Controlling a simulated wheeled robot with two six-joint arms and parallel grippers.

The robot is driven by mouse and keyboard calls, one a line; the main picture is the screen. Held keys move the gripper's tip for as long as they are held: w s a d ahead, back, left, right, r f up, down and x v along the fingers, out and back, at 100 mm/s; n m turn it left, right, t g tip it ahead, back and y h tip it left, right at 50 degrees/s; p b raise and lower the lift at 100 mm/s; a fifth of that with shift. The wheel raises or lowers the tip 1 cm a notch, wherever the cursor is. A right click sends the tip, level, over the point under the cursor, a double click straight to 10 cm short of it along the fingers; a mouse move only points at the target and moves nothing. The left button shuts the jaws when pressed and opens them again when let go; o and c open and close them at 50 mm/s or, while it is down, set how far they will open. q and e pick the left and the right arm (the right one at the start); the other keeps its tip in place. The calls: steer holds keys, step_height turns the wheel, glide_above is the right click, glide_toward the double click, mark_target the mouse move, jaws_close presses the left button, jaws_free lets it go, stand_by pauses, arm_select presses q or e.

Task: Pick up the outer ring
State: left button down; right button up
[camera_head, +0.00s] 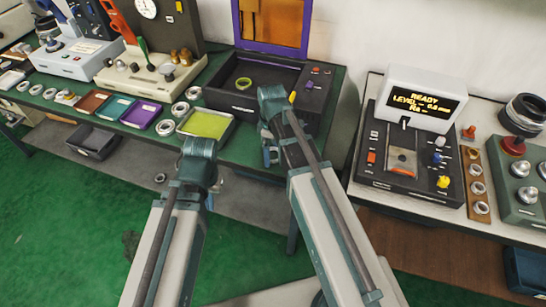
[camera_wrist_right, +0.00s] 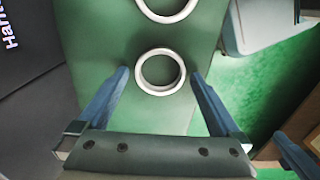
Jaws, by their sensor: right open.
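In the right wrist view, a pale metal ring (camera_wrist_right: 160,72) lies flat on the green bench top, between the fingertips of my right gripper (camera_wrist_right: 161,76). The gripper is open, one finger on each side of the ring, and I see no clear contact. A second, larger-looking ring (camera_wrist_right: 168,10) lies beyond it, cut off by the top edge. In the head view my right gripper (camera_head: 268,153) is at the bench's front edge, mostly hidden by its own arm. My left gripper (camera_head: 196,152) is in front of the bench; its fingers are not clear.
A black box (camera_head: 225,100) with a yellow-green ring (camera_head: 243,84) stands behind my right arm. A yellow-green tray (camera_head: 207,124) and loose rings (camera_head: 165,127) lie left of it. A gauge with a lit display (camera_head: 425,100) stands on the right table.

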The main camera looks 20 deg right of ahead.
steer(key=c, duration=1.3)
steer(key=shift+c, duration=0.2)
arm_select(q)
steer(key=shift+r, duration=0.1)
arm_select(e)
steer(key=shift+r, duration=0.1)
